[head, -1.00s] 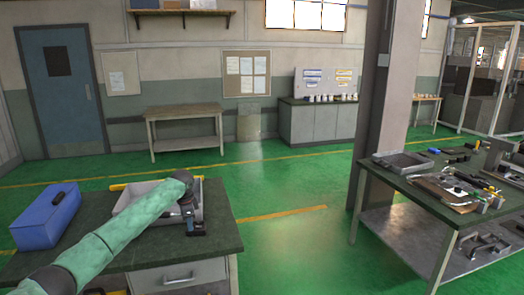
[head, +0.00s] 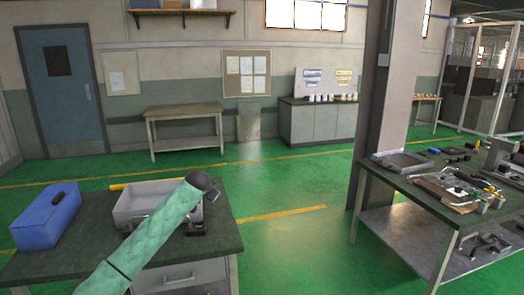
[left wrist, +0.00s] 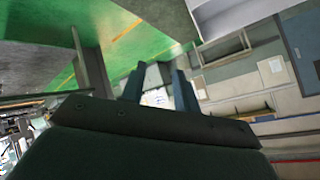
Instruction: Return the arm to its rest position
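My left arm (head: 160,235), in a green sleeve, reaches from the bottom left over the dark green-topped workbench (head: 222,238). Its dark wrist is at the right side of a grey metal tray (head: 133,205). My left gripper's fingers are not clear in the head view. In the left wrist view the left gripper (left wrist: 158,88) shows two dark fingers apart with nothing between them. A small dark device (head: 197,229) sits on the bench below the wrist, partly hidden by the arm. My right gripper is out of view.
A blue box (head: 45,218) with a dark handle stands at the bench's left. A second bench (head: 400,180) with tools and parts stands at the right, by a pillar (head: 378,95). The green floor between the benches is clear.

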